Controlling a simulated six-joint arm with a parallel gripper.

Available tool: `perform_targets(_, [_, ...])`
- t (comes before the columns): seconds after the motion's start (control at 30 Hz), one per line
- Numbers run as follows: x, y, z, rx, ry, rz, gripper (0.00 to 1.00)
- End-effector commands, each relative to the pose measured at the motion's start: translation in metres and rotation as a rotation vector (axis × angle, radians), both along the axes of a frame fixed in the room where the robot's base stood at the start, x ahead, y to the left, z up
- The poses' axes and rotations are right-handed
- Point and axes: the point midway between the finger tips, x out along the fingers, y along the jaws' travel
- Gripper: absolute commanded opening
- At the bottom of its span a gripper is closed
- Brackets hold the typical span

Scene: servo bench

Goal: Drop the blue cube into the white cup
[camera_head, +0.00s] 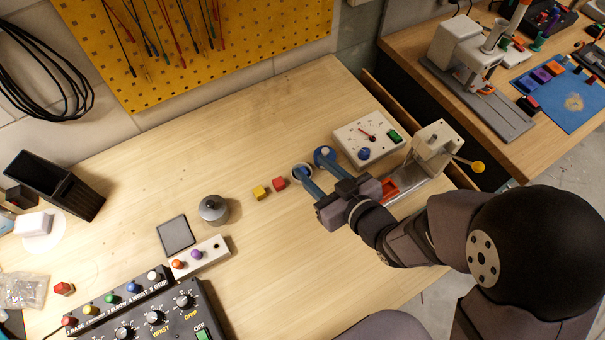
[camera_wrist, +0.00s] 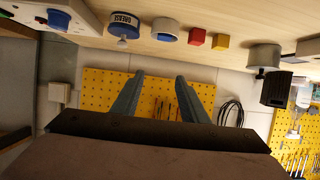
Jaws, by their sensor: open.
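The white cup (camera_head: 300,165) stands on the bench, partly hidden by a finger in the head view. In the wrist view, where the scene is upside down, the cup (camera_wrist: 164,22) shows a blue patch at its mouth. This looks like the blue cube (camera_wrist: 165,37) inside the cup; only a small part of it shows. My gripper (camera_head: 313,165) is open, with its fingers by the cup in the head view. In the wrist view my gripper (camera_wrist: 160,76) has nothing between its fingers.
A grease tin (camera_wrist: 124,22) stands beside the cup. A red cube (camera_head: 279,183) and a yellow cube (camera_head: 259,192) lie to its left. A meter box (camera_head: 368,138) is behind to the right. A grey weight (camera_head: 213,209) stands further left. The bench behind the cubes is clear.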

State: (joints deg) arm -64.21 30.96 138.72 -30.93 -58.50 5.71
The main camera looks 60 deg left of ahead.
Motion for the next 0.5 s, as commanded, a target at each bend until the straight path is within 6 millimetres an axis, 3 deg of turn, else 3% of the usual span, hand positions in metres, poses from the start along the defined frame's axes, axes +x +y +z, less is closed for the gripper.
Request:
perform_targets(0.2, [0.002,-0.026,0.011,0.0,-0.001,-0.002,0.4])
perform_targets(0.5, [0.002,-0.043,0.02,-0.001,0.001,0.0,0.4])
